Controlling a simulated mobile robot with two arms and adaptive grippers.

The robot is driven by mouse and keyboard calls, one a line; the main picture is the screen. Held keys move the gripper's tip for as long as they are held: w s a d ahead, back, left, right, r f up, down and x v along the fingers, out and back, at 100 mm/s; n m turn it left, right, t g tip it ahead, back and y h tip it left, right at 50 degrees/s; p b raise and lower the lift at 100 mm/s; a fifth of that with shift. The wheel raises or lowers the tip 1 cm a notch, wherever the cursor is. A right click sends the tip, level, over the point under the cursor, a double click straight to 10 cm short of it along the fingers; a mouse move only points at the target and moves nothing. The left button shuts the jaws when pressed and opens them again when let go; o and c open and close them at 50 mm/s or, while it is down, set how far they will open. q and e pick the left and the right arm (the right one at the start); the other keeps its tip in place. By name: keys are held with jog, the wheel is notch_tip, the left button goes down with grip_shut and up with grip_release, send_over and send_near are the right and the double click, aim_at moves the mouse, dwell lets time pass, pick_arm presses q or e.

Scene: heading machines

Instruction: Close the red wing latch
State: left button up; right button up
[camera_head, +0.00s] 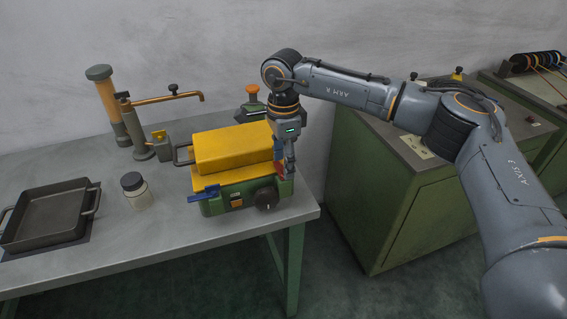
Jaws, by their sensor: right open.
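A green machine (225,204) with a yellow lid (232,148) stands on the grey table. The red wing latch (279,150) is on the machine's right side, mostly hidden behind my right gripper, so its position cannot be told. My right gripper (289,171) points down at that right side, close by the latch; whether it touches is unclear. It is open, with nothing visible in it. A blue wing latch (204,194) sticks out at the machine's front left. My left gripper is not in view.
A jar (135,190) and a dark metal tray (47,218) stand left of the machine. A tap-like stand with an orange pipe (165,98) and a tall cylinder (108,103) are behind. A green cabinet (395,215) is right of the table, across a gap.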

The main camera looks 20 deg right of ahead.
aim_at(283, 168)
notch_tip(283, 168, up, 11)
jog(key=shift+f, duration=0.15)
